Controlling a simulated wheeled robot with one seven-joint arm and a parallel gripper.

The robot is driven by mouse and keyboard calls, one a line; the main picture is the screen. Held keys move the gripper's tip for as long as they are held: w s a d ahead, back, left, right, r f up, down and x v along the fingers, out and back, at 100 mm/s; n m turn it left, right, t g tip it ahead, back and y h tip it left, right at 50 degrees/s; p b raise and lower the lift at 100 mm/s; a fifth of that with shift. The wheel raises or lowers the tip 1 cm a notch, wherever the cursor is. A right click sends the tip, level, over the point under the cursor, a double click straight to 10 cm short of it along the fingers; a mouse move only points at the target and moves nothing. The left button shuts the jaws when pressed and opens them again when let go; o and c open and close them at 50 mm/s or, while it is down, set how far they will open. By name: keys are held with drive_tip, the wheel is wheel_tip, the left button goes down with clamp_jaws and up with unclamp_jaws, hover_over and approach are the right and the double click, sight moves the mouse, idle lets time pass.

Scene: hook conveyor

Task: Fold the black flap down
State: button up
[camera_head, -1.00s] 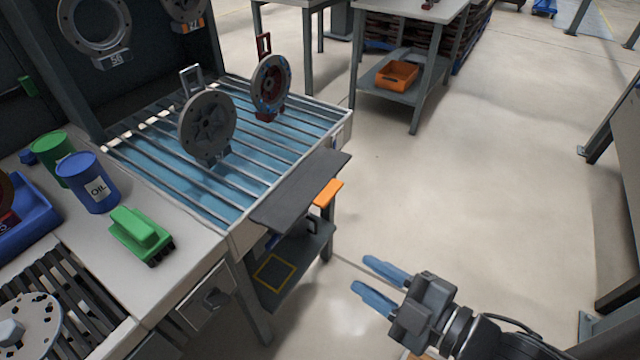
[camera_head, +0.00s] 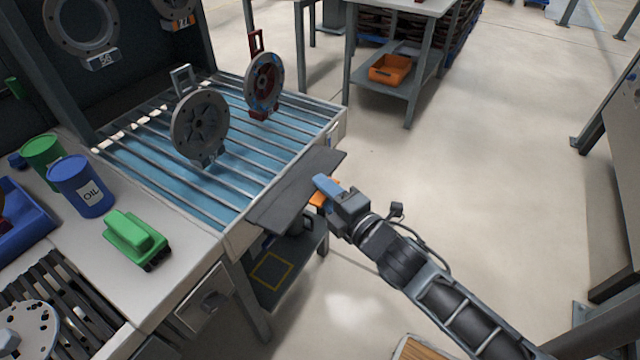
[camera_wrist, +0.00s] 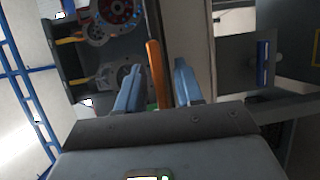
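The black flap (camera_head: 288,198) sticks out roughly level from the front edge of the roller table in the head view. An orange handle (camera_head: 317,200) sits at its outer edge, partly hidden by my gripper (camera_head: 326,187). In the wrist view the orange handle (camera_wrist: 155,75) stands upright between the two blue fingers of my gripper (camera_wrist: 158,88). The fingers are apart, with a visible gap at least on the right side.
The roller table (camera_head: 240,185) carries a grey disc (camera_head: 200,127) and a red-brown disc (camera_head: 263,85), both upright. A green brush (camera_head: 136,238) and a blue oil can (camera_head: 82,186) stand on the left bench. A shelf (camera_head: 275,268) lies below the flap.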

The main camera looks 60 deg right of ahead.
drive_tip(key=shift+x, duration=1)
clamp_jaws()
